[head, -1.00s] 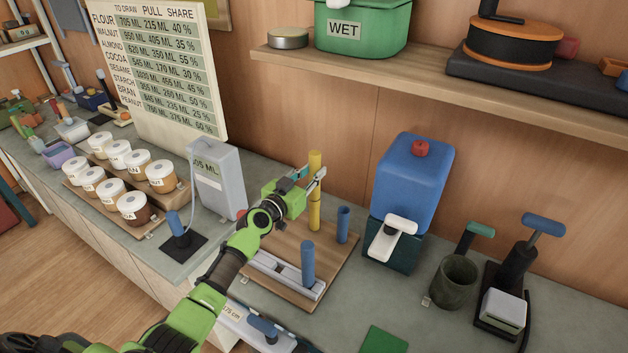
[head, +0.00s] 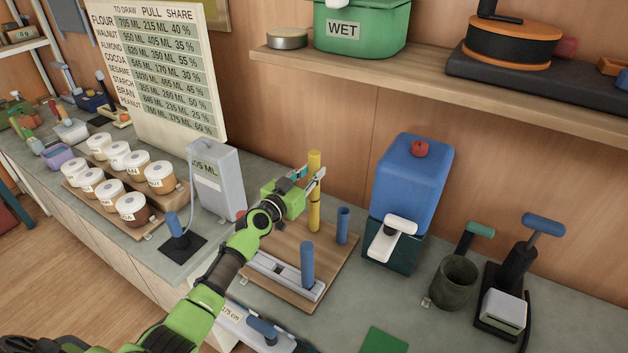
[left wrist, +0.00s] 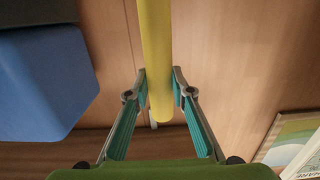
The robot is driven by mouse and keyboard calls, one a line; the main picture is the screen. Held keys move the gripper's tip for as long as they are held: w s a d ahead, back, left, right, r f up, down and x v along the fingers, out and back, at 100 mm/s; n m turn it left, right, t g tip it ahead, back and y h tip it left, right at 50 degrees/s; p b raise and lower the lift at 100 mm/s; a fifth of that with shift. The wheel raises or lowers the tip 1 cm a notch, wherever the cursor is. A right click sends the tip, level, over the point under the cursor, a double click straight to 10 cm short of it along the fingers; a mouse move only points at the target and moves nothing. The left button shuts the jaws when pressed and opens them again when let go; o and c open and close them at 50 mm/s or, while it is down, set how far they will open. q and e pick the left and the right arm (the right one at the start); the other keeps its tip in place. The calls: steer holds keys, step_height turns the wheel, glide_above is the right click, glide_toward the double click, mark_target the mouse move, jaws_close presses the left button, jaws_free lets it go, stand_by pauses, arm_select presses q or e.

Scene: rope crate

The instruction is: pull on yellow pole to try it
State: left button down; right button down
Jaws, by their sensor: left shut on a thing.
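The yellow pole (head: 314,215) stands upright at the back of a wooden board (head: 340,270) on the counter. My left gripper (head: 314,178) is shut on the yellow pole near its upper part. In the left wrist view, the yellow pole (left wrist: 156,60) runs between the two teal-padded fingers of my left gripper (left wrist: 159,90). The pole's foot is partly hidden from view. My right gripper is not in view.
Two blue posts (head: 307,264) (head: 343,225) stand on the same board near the pole. A grey canister (head: 215,180) is to the left and a blue dispenser (head: 412,180) to the right. A shelf (head: 400,84) overhangs the back.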

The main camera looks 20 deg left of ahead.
arm_select(q)
steer(key=shift+r, duration=0.2)
steer(key=c, duration=1.7)
jaws_free()
steer(key=shift+f, duration=0.1)
steer(key=shift+f, duration=0.1)
steer(key=shift+s, duration=0.15)
steer(key=s+a+r, duration=0.1)
steer(key=s, duration=1)
steer(key=shift+s+a, duration=0.3)
steer(key=shift+s, duration=0.05)
